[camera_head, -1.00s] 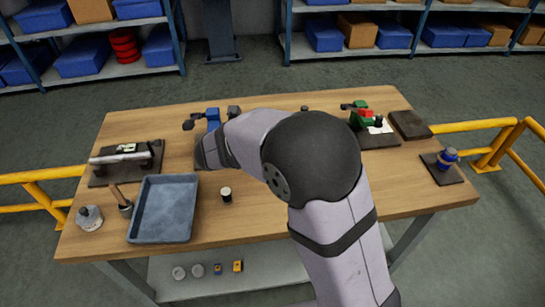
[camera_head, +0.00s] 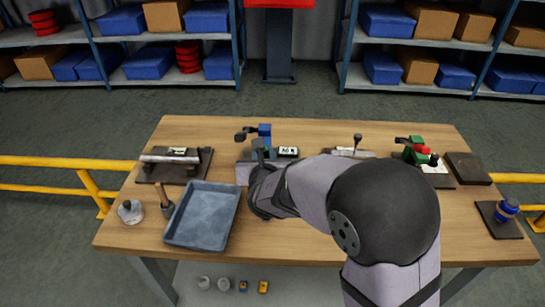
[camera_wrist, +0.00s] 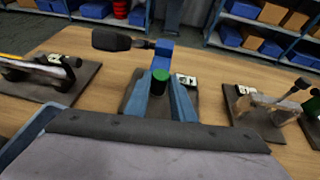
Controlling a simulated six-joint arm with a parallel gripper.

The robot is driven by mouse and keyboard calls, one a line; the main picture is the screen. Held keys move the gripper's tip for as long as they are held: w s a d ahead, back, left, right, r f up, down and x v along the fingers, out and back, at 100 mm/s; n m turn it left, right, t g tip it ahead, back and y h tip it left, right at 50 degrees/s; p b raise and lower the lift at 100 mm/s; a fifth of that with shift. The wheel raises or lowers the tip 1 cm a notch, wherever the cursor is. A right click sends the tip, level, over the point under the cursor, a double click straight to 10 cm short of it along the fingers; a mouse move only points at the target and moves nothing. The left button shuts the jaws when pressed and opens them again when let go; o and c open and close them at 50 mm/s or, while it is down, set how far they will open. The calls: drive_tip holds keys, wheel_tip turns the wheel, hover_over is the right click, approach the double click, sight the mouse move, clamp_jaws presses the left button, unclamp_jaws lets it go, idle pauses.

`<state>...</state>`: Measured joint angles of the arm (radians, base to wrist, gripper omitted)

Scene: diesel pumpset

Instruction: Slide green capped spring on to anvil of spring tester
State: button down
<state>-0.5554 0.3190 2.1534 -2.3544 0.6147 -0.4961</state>
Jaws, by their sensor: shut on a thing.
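The spring tester (camera_head: 265,131) is blue with a black lever, at the back middle of the bench. It also shows in the wrist view (camera_wrist: 163,50), straight ahead, its lever reaching left. My gripper (camera_wrist: 160,90) is shut on the green capped spring (camera_wrist: 161,77). The green cap shows upright between my two fingertips, in front of the tester's column. The spring's coils and the anvil are hidden behind my fingers and the cap. I cannot tell whether the spring touches the anvil. In the head view my wrist hides the spring.
A blue-grey tray (camera_head: 203,216) lies left of my wrist. A fixture on a dark plate (camera_head: 174,165) stands left of the tester, a small fixture (camera_head: 348,152) and a green-and-red device (camera_head: 416,151) to its right. A label card (camera_head: 288,151) is by the tester.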

drive_tip(key=shift+a+r, duration=0.1)
drive_tip(key=shift+a, duration=0.2)
idle(0.4)
drive_tip(key=shift+f+b, duration=1.75)
drive_tip(key=shift+f, duration=1)
drive_tip(key=shift+f+b, duration=0.95)
drive_tip(key=shift+b, duration=0.2)
drive_tip(key=shift+b, duration=0.35)
drive_tip(key=shift+f+b, duration=0.3)
drive_tip(key=shift+b, duration=0.15)
drive_tip(key=c, duration=1.4)
unclamp_jaws()
drive_tip(key=shift+c, duration=0.2)
